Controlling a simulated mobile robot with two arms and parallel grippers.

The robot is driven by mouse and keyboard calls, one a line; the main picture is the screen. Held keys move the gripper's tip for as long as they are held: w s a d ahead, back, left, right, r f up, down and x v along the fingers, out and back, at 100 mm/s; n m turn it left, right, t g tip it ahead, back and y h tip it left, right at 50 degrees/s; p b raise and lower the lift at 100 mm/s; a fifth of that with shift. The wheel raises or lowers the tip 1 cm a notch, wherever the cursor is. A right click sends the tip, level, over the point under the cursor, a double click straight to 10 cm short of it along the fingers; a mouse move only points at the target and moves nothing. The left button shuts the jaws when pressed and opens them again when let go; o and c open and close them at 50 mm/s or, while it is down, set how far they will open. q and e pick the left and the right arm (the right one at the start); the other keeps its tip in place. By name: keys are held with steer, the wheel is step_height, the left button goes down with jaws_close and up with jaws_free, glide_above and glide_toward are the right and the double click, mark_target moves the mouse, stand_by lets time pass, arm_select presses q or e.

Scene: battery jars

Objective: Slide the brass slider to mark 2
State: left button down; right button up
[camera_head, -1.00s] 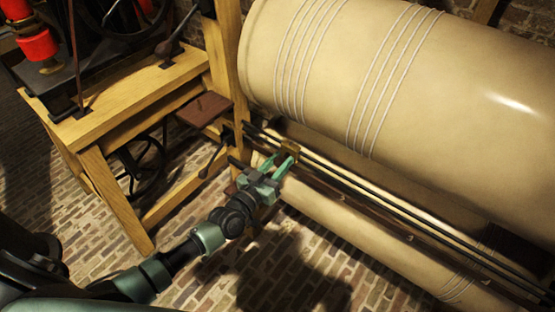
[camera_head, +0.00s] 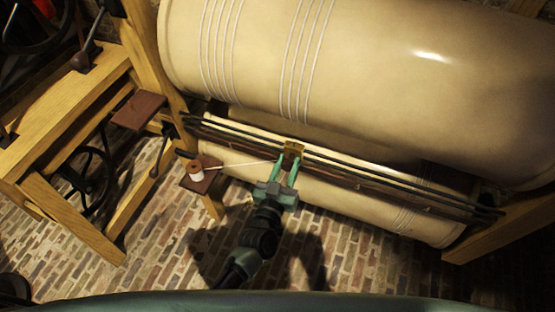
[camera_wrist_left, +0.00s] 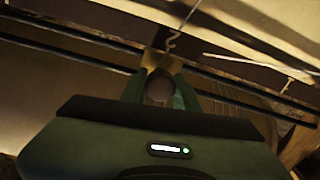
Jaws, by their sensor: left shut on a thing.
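The brass slider (camera_head: 292,148) sits on two dark parallel rods in front of the big cream roller. My left gripper (camera_head: 287,163) is shut on the slider's brown knob, its green fingers one on each side. In the left wrist view the brass (camera_wrist_left: 155,58) shows just beyond the fingers, with the knob (camera_wrist_left: 160,88) between them. A brown rail (camera_head: 345,180) under the rods carries small pale marks to the right of the slider. Their numbers are too small to read. My right gripper is not in view.
A spool of white thread (camera_head: 196,174) stands on a small red-brown shelf at left, its thread running to the slider. Wooden frame posts stand at left and lower right (camera_head: 490,238). The rods right of the slider look clear. Below is brick floor.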

arm_select(q)
steer(key=c, duration=1.1)
jaws_free()
steer(key=shift+o, duration=0.2)
steer(key=v, duration=0.8)
steer(key=shift+b, duration=0.4)
steer(key=shift+f, duration=0.1)
